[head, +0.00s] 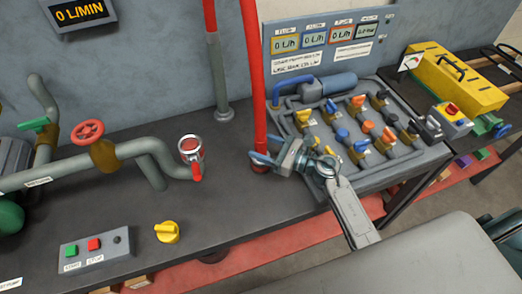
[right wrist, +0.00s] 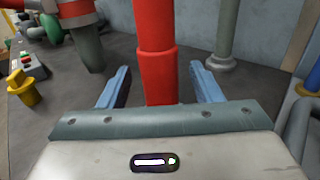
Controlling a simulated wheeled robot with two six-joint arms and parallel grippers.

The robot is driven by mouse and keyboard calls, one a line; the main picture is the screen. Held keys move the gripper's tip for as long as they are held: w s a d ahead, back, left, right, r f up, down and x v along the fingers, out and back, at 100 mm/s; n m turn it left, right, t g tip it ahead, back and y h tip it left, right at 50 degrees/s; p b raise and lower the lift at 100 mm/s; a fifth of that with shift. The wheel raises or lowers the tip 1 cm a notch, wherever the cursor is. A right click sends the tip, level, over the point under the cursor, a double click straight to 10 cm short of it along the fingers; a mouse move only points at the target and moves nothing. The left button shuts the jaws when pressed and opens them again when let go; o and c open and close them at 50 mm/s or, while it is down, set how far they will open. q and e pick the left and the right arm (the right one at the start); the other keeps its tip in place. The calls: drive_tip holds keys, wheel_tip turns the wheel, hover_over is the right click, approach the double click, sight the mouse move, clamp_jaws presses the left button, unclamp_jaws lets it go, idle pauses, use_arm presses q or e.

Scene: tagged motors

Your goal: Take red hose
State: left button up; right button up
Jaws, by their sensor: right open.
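The red hose (head: 256,85) hangs upright beside the grey valve panel in the head view, its lower end at the dark bench top. In the right wrist view the red hose (right wrist: 156,45) stands between the two blue fingers, with a gap on each side and a thicker collar partway down. My right gripper (head: 264,160) is open around the hose near its lower end; its fingers also show in the right wrist view (right wrist: 161,80). My left gripper is not in view.
The valve panel (head: 345,135) with coloured knobs stands right of the hose. A grey pipe (head: 218,75) with a red top rises behind it.

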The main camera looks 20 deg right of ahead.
drive_tip(key=shift+p+x, duration=0.3)
drive_tip(key=shift+x, duration=1.15)
clamp_jaws()
drive_tip(key=shift+d+r, duration=0.1)
drive_tip(key=shift+r, duration=0.05)
